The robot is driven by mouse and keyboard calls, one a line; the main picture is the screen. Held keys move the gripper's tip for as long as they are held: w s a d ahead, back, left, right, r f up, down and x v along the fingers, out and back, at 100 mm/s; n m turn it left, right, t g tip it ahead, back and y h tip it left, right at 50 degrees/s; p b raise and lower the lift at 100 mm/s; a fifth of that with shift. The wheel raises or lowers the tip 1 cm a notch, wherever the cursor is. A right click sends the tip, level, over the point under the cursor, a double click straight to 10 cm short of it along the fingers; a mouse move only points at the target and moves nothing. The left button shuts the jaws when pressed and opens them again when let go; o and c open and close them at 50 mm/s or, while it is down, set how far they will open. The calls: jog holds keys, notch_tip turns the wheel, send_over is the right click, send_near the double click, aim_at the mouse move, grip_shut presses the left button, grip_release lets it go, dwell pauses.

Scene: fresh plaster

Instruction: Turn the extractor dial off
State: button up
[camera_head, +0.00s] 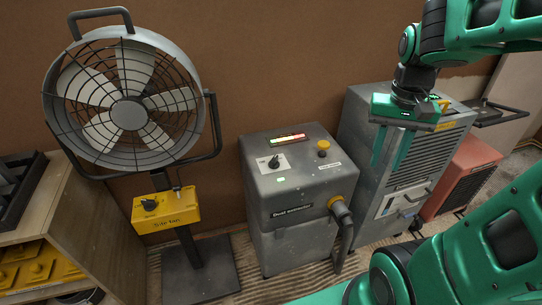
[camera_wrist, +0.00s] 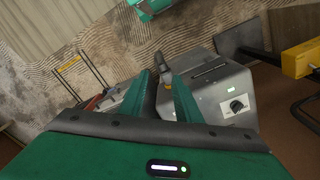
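The dust extractor (camera_head: 292,205) is a grey metal box standing on the floor in the middle of the head view. Its black dial (camera_head: 273,162) sits on a white plate on the sloped top, with a lit green lamp close by. In the wrist view the extractor (camera_wrist: 210,90) is right of centre, and the dial (camera_wrist: 236,105) shows near its right edge. The dial's exact setting is too small to read. My gripper (camera_head: 389,163) is right of the extractor, apart from the dial. Its two green fingers (camera_wrist: 164,82) are parted, with nothing held between them.
A hose (camera_head: 343,218) leaves the extractor's right side. A fan (camera_head: 130,105) with a yellow control box (camera_head: 166,211) stands left. A tall grey machine (camera_head: 408,160) is behind my gripper, with a red unit (camera_head: 468,175) beyond. A wooden shelf (camera_head: 95,245) is at far left.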

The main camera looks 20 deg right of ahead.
jog(key=w+a+f+m, duration=0.1)
jog(key=w+a, duration=0.2)
jog(key=w, duration=0.5)
jog(key=w+a+f, duration=0.1)
jog(key=w+a, duration=0.1)
jog(key=w, duration=0.6)
jog(key=m, duration=0.1)
send_over(274, 158)
notch_tip(274, 158, down, 8)
notch_tip(274, 158, down, 10)
